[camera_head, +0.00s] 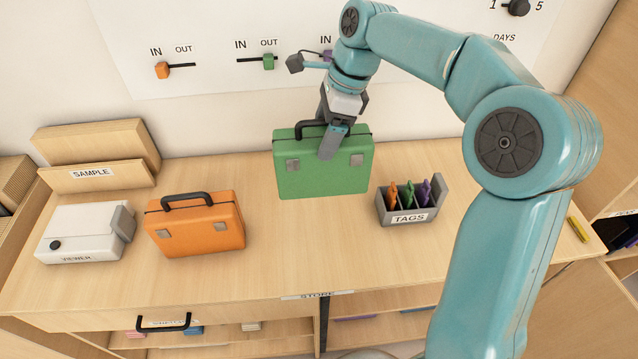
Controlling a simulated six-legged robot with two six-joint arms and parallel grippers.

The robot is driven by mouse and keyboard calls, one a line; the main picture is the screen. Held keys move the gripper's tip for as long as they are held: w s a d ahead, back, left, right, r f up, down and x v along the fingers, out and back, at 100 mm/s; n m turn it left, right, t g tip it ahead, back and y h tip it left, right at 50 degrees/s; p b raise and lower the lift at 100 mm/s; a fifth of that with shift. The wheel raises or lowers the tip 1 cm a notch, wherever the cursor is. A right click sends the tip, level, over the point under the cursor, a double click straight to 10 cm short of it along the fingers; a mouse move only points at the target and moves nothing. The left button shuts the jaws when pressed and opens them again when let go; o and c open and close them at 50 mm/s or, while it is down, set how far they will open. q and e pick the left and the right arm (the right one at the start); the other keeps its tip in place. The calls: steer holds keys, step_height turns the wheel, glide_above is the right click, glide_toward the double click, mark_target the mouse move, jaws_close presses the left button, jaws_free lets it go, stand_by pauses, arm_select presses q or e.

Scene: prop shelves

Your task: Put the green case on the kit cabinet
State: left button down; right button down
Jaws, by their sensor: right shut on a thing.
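The green case (315,175) is upright at the back middle of the wooden cabinet top (310,245), its two grey latches facing me. My right gripper (333,143) is shut on the case at its dark handle, reaching down from above and covering part of the handle and upper front. I cannot tell whether the case's bottom touches the top or hangs just above it. A label reading STORE is on the front edge of this cabinet. I see no label reading kit. My left gripper is not in view.
An orange case (195,225) and a white viewer box (82,235) stand at left, with a SAMPLE box (97,176) behind. A grey TAGS holder (410,205) stands close to the green case's right. Sliders (269,61) are on the wall. The front middle is clear.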

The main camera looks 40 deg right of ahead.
mark_target(324, 179)
step_height(324, 179, down, 8)
steer(key=shift+s+a+r, duration=0.1)
steer(key=shift+s+r, duration=0.05)
steer(key=shift+r, duration=0.05)
steer(key=shift+f, duration=2.55)
steer(key=shift+f, duration=0.15)
jaws_free()
